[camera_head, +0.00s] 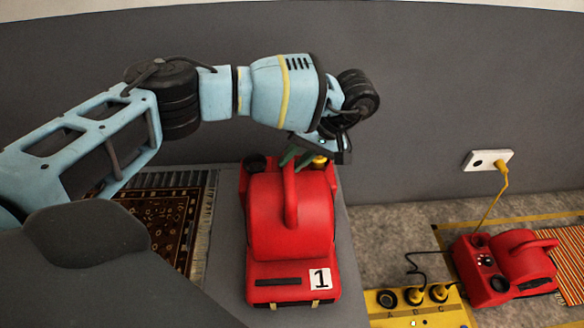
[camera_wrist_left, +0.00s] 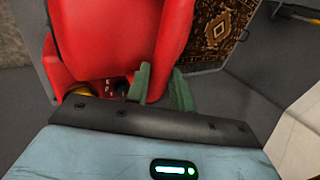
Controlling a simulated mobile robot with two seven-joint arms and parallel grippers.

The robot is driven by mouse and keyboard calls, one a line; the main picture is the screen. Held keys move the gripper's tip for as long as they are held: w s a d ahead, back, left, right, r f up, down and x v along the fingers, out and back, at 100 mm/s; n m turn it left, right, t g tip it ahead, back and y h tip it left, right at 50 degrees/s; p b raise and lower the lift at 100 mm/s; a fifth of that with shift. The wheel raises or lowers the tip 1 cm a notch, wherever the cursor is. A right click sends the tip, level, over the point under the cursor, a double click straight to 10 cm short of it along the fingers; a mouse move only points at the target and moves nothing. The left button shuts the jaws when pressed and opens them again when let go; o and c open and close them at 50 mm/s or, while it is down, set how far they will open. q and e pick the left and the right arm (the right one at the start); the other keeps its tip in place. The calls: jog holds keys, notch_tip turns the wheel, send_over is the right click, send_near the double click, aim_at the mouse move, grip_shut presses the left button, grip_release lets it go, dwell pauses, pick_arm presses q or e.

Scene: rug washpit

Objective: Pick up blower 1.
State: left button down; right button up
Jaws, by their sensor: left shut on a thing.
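Blower 1 (camera_head: 290,222) is a red machine with a white label reading 1 and a raised handle along its top. It is upright over a grey surface; I cannot tell if it touches it. My left gripper (camera_head: 297,156) comes in from the far side, with its green fingers shut on the far end of the handle. In the left wrist view, the red body (camera_wrist_left: 120,40) fills the upper left, just beyond the fingers (camera_wrist_left: 163,90). The grip itself is partly hidden there. My right gripper is not in view.
A second red blower (camera_head: 505,265) stands on the floor at the right, beside an orange striped rug (camera_head: 566,255). A yellow socket box (camera_head: 415,312) marked A, B, C lies before it. A wall outlet (camera_head: 487,160) holds a yellow plug. A patterned rug (camera_head: 160,220) lies left.

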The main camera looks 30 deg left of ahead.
pick_arm(q)
jog(key=shift+w+r, duration=0.1)
jog(key=shift+r, duration=0.3)
jog(key=d+r, duration=0.2)
jog(key=d, duration=0.6)
jog(key=w+d+r, duration=0.1)
jog(key=d+r, duration=0.1)
jog(key=d, duration=0.6)
jog(key=shift+w+r, duration=0.2)
jog(key=shift+r, duration=0.15)
